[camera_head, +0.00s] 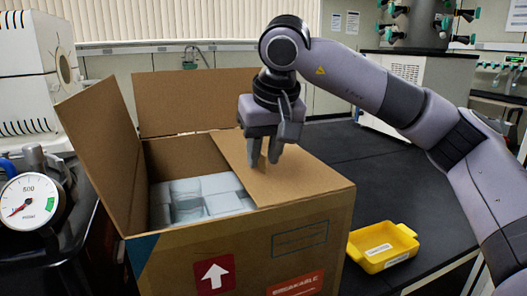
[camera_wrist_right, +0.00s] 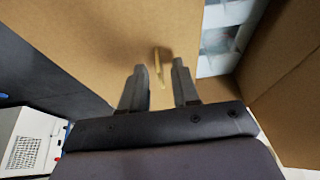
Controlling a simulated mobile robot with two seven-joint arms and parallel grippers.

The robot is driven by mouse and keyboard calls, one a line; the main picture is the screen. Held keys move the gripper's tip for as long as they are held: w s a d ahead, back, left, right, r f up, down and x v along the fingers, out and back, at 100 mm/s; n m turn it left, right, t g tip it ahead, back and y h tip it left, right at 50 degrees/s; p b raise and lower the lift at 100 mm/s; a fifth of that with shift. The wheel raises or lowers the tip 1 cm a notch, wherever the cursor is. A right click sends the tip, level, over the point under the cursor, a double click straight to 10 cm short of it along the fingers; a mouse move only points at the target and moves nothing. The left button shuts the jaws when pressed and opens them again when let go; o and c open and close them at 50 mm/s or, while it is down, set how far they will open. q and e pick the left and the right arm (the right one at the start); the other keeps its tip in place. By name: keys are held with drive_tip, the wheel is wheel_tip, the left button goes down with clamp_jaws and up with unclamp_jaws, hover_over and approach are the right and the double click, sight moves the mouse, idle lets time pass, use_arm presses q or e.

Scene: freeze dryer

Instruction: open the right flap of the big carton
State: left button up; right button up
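The big brown carton (camera_head: 240,245) stands on the dark bench. Its right flap (camera_head: 310,178) lies folded inward, roughly flat over the right part of the opening. The left flap (camera_head: 100,140) and far flap (camera_head: 190,100) stand up. My right gripper (camera_head: 264,162) points down at the right flap, its tips at or just above the surface; I cannot tell if they touch. In the right wrist view its two fingers (camera_wrist_right: 160,68) are apart, with a small yellowish strip or slot (camera_wrist_right: 160,66) on the flap between them. My left gripper is not in view.
White-grey packing (camera_head: 190,197) shows inside the carton. A yellow tray (camera_head: 382,246) sits right of the carton. A pressure gauge (camera_head: 30,201) and a white machine (camera_head: 30,80) are at the left. Bare bench (camera_head: 350,160) lies behind the tray.

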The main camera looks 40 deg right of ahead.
clamp_jaws()
idle(1.4)
